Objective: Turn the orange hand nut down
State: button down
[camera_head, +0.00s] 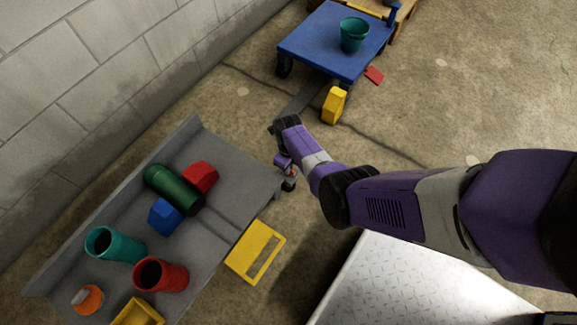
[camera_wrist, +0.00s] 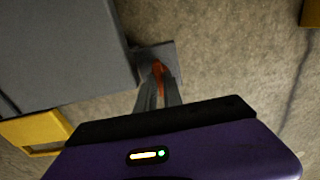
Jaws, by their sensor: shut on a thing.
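The orange hand nut (camera_wrist: 158,76) shows as a small orange piece between the fingertips of my gripper (camera_wrist: 159,82) in the wrist view. My gripper is shut on it, and the fingers hide much of it. A small grey plate (camera_wrist: 168,52) lies just beyond the nut, beside the grey bench's edge. In the head view my gripper (camera_head: 289,179) is at the bench's right corner, with only a speck of orange (camera_head: 293,173) visible there. The nut's thread and height cannot be made out.
The grey bench (camera_head: 232,178) carries a green cylinder (camera_head: 174,189), red and blue blocks, teal and red cups, and an orange item (camera_head: 88,299). A yellow frame (camera_head: 256,252) is beside its front edge. A blue cart (camera_head: 310,38) and yellow block (camera_head: 334,105) stand beyond, on open floor.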

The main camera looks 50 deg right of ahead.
jog(key=shift+s, duration=0.15)
jog(key=c, duration=1.5)
grip_release()
notch_tip(320, 180, up, 8)
jog(key=p, duration=0.5)
jog(key=shift+f, duration=0.1)
